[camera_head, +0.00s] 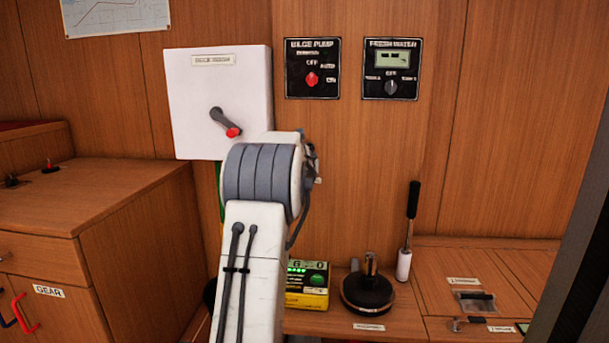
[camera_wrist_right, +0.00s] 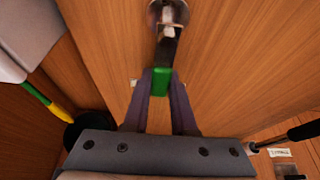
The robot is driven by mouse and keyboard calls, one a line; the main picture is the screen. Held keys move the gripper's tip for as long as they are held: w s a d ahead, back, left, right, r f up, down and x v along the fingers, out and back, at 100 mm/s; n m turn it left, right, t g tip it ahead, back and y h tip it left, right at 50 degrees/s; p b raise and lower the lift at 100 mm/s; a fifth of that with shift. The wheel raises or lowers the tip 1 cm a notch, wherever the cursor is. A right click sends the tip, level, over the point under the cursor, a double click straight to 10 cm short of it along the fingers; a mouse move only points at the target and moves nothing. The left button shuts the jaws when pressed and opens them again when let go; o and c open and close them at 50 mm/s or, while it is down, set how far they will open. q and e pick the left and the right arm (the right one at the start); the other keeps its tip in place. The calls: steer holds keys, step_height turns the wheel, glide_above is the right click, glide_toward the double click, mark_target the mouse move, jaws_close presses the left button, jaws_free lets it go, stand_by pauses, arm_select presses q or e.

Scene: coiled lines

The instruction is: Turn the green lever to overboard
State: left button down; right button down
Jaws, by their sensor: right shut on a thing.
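The green lever shows in the right wrist view: its green end (camera_wrist_right: 160,82) sits between the fingertips of my right gripper (camera_wrist_right: 161,92). A dark arm runs from the green end up to a round metal fitting (camera_wrist_right: 168,14) at the top edge. My right gripper is shut on the green end. In the head view my right arm (camera_head: 262,220) reaches toward the wall and hides both the lever and the gripper's fingers. No label for overboard can be read. My left gripper is in neither view.
A white box (camera_head: 215,78) with a red-tipped handle (camera_head: 229,126) hangs up left of my arm. Two black panels, BILGE PUMP (camera_head: 312,85) and FRESH WATER (camera_head: 391,85), are on the wall. A yellow device (camera_head: 308,299) and a black round base (camera_head: 367,297) stand low on the right.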

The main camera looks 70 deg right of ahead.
steer(key=shift+r, duration=0.1)
steer(key=c, duration=0.7)
jaws_free()
steer(key=shift+a+r, duration=0.1)
steer(key=shift+a, duration=0.05)
steer(key=v, duration=1)
steer(key=shift+a, duration=0.15)
